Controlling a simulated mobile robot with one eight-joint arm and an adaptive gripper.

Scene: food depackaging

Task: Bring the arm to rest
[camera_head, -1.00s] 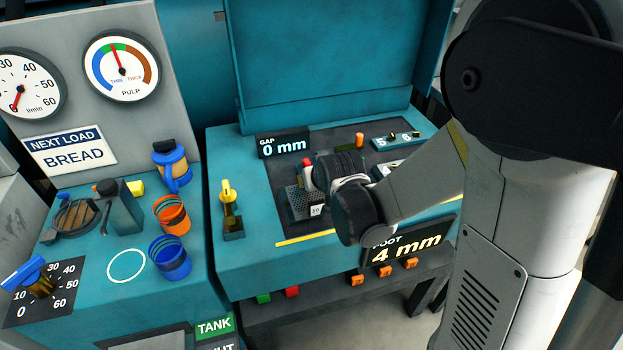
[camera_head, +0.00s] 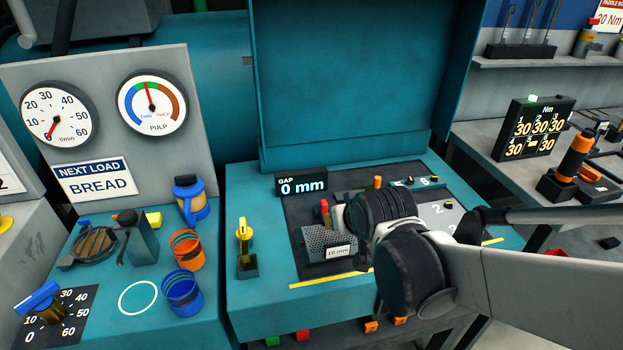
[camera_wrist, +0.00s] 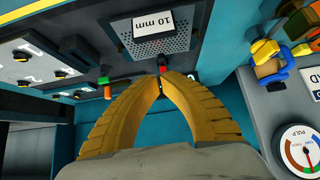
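My gripper (camera_wrist: 161,82) shows in the wrist view with its two yellow ridged fingers drawn together at the tips. I see nothing held between them. Just past the tips are a red knob (camera_wrist: 163,60) and the perforated plate (camera_wrist: 150,44) with its 10 mm label (camera_wrist: 160,22). In the head view my arm reaches in from the right over the teal machine (camera_head: 262,318). My dark wrist covers the fingers there, beside the perforated plate (camera_head: 322,243). Whether the fingertips touch anything cannot be told.
The gap display (camera_head: 301,185) reads 0 mm. A yellow-handled lever (camera_head: 244,245), orange cup (camera_head: 187,250), blue cup (camera_head: 182,292) and blue-handled jug (camera_head: 190,200) stand to the left. A raised teal lid (camera_head: 350,80) stands behind. A torque display (camera_head: 534,128) is at right.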

